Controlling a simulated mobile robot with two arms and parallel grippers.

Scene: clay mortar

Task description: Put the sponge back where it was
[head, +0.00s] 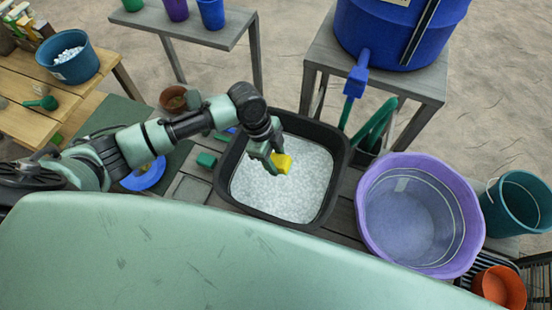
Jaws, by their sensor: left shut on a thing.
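A small yellow sponge (283,163) is held at the tip of my left gripper (271,160). The gripper is shut on it, above the black square tub (342,158) with white, foamy-looking contents. I cannot tell how far above the surface the sponge is. My left arm reaches in from the left, over the tub's left rim. My right gripper does not show.
A purple basin (365,205) stands right of the tub, with a teal bucket (522,200) beyond it. A green block (207,160) lies left of the tub, near a blue round dish (146,178). A blue barrel (385,35) stands on a table behind.

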